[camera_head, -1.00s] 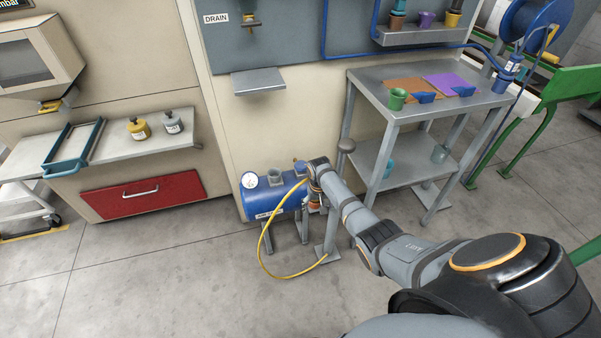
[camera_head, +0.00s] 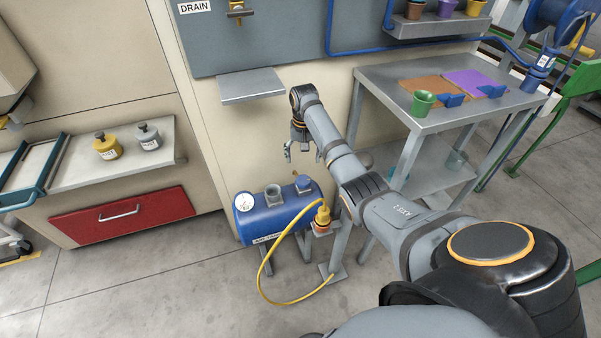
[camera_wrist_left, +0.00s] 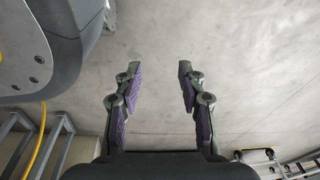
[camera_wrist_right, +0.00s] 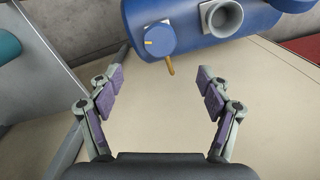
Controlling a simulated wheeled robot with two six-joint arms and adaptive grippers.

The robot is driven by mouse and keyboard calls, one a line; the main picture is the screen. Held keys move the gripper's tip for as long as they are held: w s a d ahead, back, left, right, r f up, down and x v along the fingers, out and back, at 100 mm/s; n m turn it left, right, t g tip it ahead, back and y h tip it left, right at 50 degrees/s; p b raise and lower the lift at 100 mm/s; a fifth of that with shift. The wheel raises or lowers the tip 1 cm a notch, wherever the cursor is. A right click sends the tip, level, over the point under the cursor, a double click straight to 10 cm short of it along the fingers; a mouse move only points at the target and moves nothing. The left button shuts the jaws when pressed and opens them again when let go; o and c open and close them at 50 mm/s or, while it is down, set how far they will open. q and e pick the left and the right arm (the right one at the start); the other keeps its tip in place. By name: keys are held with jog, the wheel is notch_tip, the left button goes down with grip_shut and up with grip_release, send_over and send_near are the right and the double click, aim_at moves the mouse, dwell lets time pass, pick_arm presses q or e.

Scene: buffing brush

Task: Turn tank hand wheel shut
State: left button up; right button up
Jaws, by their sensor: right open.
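The blue air tank (camera_head: 262,222) stands low against the beige cabinet, with a gauge at its left end. On its top are a grey cup-like port (camera_head: 273,194) and a blue hand wheel (camera_head: 304,183) with a small yellow mark and an orange handle. The wheel (camera_wrist_right: 174,37) also shows in the right wrist view, ahead of the fingers. My right gripper (camera_head: 303,152) is open and empty, above the tank and apart from the wheel. It shows in its wrist view (camera_wrist_right: 158,88). My left gripper (camera_wrist_left: 156,82) is open and empty over bare floor.
A yellow hose (camera_head: 268,262) runs from a yellow-orange connector (camera_head: 323,214) on a stand beside the tank to the floor. A grey shelf (camera_head: 252,84) juts out above. A metal table (camera_head: 400,80) stands to the right. A red drawer (camera_head: 125,215) is at left.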

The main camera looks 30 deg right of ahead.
jog(key=b, duration=0.1)
send_over(303, 180)
notch_tip(303, 180, down, 5)
jog(key=shift+r, duration=0.1)
notch_tip(303, 180, down, 4)
jog(key=shift+f+b, duration=0.25)
jog(key=shift+b, duration=0.6)
jog(key=shift+f, duration=0.5)
pick_arm(q)
jog(key=w+d+r, duration=0.1)
jog(key=w+r, duration=0.2)
jog(key=w, duration=0.2)
jog(key=shift+d+r, duration=0.15)
jog(key=shift+r, duration=0.15)
pick_arm(e)
jog(key=c, duration=1.2)
jog(key=shift+o, duration=0.2)
jog(key=shift+r, duration=0.1)
